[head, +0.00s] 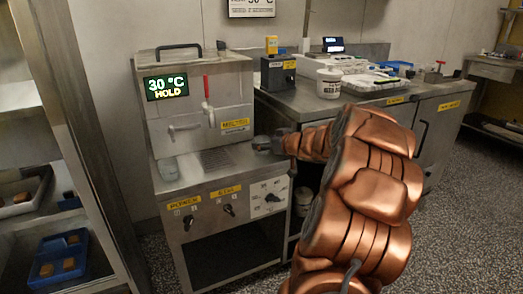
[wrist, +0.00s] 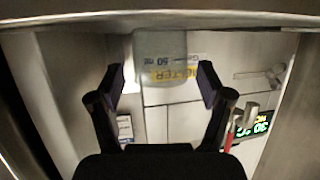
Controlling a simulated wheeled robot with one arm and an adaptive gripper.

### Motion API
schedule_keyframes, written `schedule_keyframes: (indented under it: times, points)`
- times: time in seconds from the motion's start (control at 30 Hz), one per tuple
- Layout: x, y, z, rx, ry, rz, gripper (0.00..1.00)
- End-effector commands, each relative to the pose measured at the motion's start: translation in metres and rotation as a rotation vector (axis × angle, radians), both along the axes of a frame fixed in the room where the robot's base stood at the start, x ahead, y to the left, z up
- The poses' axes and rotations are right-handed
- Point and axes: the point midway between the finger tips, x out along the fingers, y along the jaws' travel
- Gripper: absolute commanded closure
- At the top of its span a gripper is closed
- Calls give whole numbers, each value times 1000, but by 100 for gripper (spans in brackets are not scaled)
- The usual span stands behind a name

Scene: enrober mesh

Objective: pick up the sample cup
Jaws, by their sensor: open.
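In the wrist view, a clear sample cup (wrist: 160,62) marked 50 ml appears upside down at the top middle, with a yellow label showing through it. My gripper (wrist: 163,78) is open, with one dark finger on each side of the cup's lower picture edge. The cup looks to be ahead of or between the fingertips; the exact depth is unclear. In the head view, my gripper (head: 266,145) is low over the right end of the melter's counter. I cannot make out the marked cup beside it there.
The steel melter (head: 200,105) has a 30 °C HOLD display and a red-handled tap (head: 208,108). A clear vessel (head: 168,168) stands at the counter's left. A white tub (head: 328,83) and dark box (head: 278,72) stand on the right bench. A shelf rack (head: 75,150) is at left.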

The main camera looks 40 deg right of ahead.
Motion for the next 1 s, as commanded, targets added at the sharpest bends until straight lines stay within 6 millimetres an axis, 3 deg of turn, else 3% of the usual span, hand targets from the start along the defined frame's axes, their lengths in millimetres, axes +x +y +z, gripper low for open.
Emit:
schedule_keyframes:
  times: [0.5, 0.83, 1.0]
  points:
    - [45, -6, -18, -1, 0, 0, 22]
    - [48, -7, -18, 1, 0, -1, 22]
    - [48, -7, -18, 0, 0, -1, 39]
